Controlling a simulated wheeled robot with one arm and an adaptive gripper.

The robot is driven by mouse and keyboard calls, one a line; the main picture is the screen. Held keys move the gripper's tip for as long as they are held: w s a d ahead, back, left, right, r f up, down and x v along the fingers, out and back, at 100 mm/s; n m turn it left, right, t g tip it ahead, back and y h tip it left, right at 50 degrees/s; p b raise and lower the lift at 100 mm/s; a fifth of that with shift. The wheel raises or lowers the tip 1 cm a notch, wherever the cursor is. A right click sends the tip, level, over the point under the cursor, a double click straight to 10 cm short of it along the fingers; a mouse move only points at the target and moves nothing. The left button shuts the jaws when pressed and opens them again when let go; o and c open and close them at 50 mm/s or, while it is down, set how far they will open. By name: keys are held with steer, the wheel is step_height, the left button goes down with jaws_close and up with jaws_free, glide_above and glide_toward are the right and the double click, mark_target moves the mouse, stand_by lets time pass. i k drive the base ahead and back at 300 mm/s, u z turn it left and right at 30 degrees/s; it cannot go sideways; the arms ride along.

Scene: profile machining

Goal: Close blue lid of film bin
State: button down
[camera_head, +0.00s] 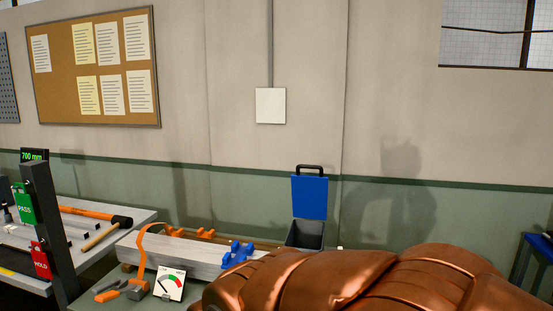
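The film bin (305,238) is a dark grey box at the back of the bench, near the wall. Its blue lid (310,197) stands open and upright above the bin's back edge, with a black handle (309,170) at its top. The bin's lower part is hidden behind a large copper-coloured part of my arm, which fills the lower right. My gripper is not in view.
A pale metal profile (190,257) lies on the bench left of the bin, with blue clamps (238,254) and orange clamps near it. A dial gauge card (170,283) stands in front. A dark post (52,230) with green and red tags rises at left.

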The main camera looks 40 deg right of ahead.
mark_target(309, 195)
steer(key=z, duration=0.4)
steer(key=i, duration=0.9)
steer(key=z, duration=0.7)
